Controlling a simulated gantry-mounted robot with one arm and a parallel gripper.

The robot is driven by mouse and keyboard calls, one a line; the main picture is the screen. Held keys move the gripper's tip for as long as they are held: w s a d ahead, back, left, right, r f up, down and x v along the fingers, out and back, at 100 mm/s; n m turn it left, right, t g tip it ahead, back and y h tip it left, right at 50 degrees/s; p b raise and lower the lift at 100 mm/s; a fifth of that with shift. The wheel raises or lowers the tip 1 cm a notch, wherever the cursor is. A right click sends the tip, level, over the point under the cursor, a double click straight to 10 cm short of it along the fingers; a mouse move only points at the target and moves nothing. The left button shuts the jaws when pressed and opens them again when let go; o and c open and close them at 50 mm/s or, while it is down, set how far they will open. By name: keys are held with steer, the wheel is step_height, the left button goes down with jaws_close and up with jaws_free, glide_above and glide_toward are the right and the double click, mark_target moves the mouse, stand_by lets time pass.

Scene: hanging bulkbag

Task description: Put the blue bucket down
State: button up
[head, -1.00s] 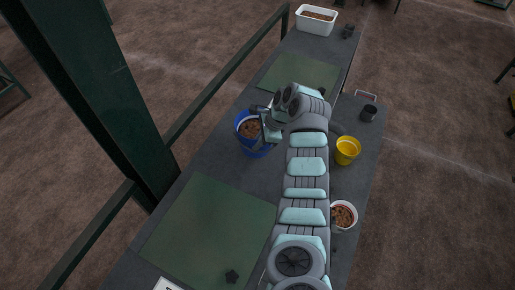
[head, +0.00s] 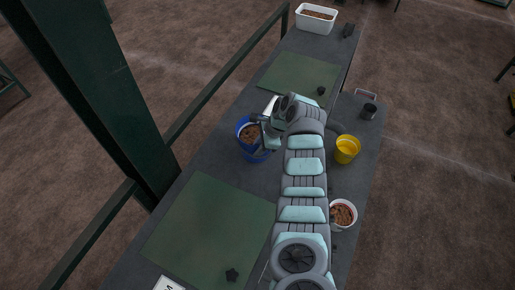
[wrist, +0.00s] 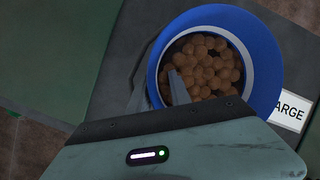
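The blue bucket (head: 257,156) is left of my arm, over the grey bench between two green mats; it also shows in the wrist view (wrist: 262,50). It holds brown round pieces. My gripper (head: 267,132) is at the bucket's right side in the head view. In the wrist view my gripper (wrist: 158,92) has one finger inside the bucket and the other outside, with the wall between them. It appears shut on that wall. I cannot tell whether the bucket's base touches the bench. My gripper hides part of the near rim.
A white label ending in "ARGE" (wrist: 290,110) lies beside the bucket. Right of my arm are a yellow bucket (head: 347,150), a white bucket with brown contents (head: 343,226) and a dark cup (head: 369,111). A white tub (head: 317,27) stands at the far end. Both mats (head: 208,232) are mostly clear.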

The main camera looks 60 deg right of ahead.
steer(key=shift+r, duration=0.1)
steer(key=b+v, duration=0.2)
steer(key=v, duration=1)
steer(key=shift+b, duration=0.4)
